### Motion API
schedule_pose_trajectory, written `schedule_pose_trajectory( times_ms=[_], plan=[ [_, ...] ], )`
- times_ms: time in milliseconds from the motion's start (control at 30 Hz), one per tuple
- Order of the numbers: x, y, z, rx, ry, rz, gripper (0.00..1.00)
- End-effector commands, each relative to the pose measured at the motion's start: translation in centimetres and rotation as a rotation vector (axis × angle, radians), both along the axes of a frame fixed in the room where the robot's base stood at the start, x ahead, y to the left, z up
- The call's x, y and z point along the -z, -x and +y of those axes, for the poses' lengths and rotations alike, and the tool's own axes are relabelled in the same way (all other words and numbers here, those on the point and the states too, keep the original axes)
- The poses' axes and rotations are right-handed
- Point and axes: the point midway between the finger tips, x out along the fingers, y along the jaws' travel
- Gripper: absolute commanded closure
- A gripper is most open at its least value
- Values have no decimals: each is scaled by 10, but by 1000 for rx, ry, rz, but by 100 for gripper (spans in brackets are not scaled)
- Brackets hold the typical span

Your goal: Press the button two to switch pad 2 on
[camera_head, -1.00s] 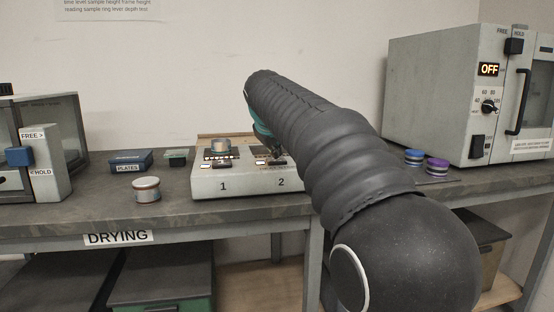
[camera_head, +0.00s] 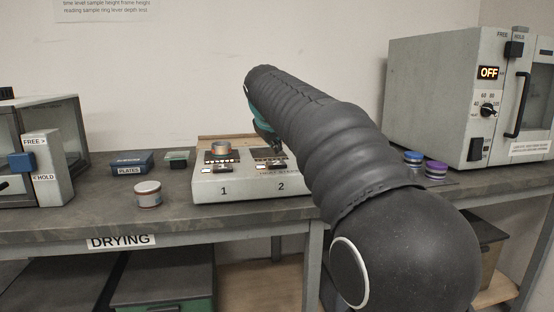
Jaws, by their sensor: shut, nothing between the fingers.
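A pale two-pad unit (camera_head: 250,189) stands on the bench, its front marked 1 on the left and 2 on the right. Pad 2 (camera_head: 268,154) is the right-hand dark pad, partly hidden by my arm. The small controls of side 2 (camera_head: 268,167) show in front of it, too small to read. My gripper (camera_head: 277,149) is shut and empty, pointing down just above side 2, mostly behind my arm. Whether it touches anything is hard to tell. Pad 1 (camera_head: 222,158) carries a small metal tin (camera_head: 221,147).
A white tin (camera_head: 148,194) stands left of the unit. Blue (camera_head: 413,157) and purple (camera_head: 436,168) discs lie at right, before a large oven (camera_head: 445,95) reading OFF.

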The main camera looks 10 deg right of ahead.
Motion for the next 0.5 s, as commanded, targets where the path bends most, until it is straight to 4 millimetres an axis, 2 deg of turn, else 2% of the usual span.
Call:
schedule_pose_trajectory(
  times_ms=[33,100,500],
  plan=[
    [-10,0,0,0,0,0,100],
    [-16,0,0,0,0,0,100],
    [-46,0,0,1,1,-1,100]
  ],
)
